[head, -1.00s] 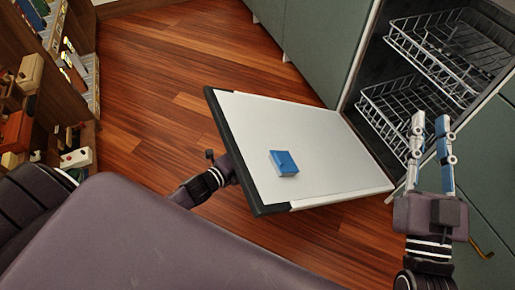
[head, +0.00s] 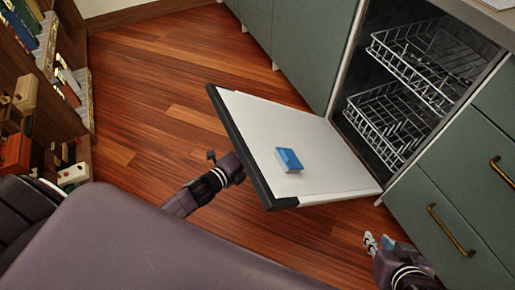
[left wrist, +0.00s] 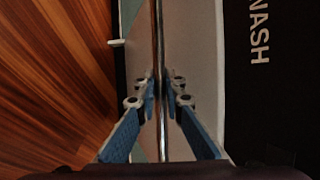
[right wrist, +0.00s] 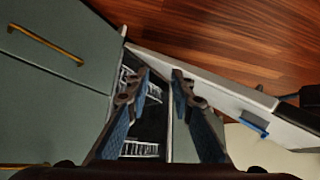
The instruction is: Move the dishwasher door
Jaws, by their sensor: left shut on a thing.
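The dishwasher door (head: 252,135) hangs partly open, its white inner face up. It is hinged at the dishwasher (head: 355,95) on the right and has a dark outer edge. My left gripper comes from below the door's free end; its fingers are hidden there in the head view.
A blue piece (head: 288,160) sits on the door's inner face. Two wire racks (head: 425,55) are inside the dishwasher. Green drawers (head: 450,190) with brass handles stand at right, a bookshelf (head: 50,100) at left. The wooden floor (head: 150,110) between is clear.

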